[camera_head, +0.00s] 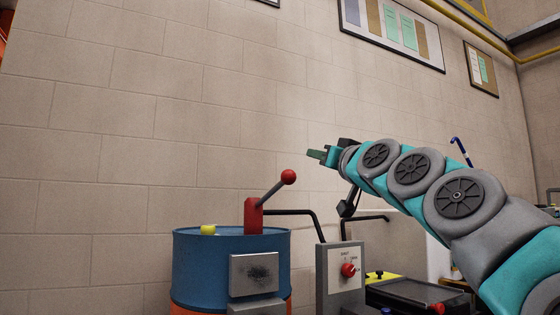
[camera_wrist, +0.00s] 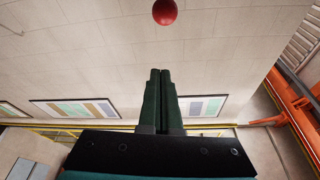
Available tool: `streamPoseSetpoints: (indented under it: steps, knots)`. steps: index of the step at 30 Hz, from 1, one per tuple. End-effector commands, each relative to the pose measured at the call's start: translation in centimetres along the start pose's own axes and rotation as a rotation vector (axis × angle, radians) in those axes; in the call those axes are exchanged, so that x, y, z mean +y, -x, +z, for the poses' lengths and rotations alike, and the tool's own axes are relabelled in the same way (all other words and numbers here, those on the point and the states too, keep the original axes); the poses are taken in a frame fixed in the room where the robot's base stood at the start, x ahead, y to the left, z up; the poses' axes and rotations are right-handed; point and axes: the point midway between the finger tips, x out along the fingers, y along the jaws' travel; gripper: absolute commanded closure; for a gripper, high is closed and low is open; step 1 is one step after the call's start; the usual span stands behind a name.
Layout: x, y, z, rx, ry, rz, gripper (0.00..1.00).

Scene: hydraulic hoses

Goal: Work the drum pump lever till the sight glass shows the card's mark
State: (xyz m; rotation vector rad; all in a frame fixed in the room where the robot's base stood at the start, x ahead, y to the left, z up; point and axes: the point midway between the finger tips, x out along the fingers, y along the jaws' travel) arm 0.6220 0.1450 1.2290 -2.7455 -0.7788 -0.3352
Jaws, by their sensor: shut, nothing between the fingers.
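The drum pump (camera_head: 253,215) is a red post on top of a blue drum (camera_head: 205,262). Its grey lever (camera_head: 272,192) slants up to the right and ends in a red ball knob (camera_head: 289,176). The knob (camera_wrist: 165,12) also shows at the top of the wrist view, beyond my fingertips. My gripper (camera_head: 315,155) is shut and empty, to the right of the knob and slightly above it, apart from it. In the wrist view my two dark green fingers (camera_wrist: 160,72) lie together. I cannot make out a sight glass or a card's mark.
A dark pipe (camera_head: 300,212) runs from the pump to a grey box with a red knob (camera_head: 348,270). A dark-topped unit (camera_head: 405,295) stands at the lower right. Framed boards (camera_head: 400,30) hang on the block wall.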

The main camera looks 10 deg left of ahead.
Motion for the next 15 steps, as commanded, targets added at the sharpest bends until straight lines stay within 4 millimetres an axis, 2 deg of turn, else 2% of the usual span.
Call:
streamPoseSetpoints:
  steps: [15]
  knots:
    - [0.17, -0.15, -0.1, -0.006, -0.004, -0.003, 1.0]
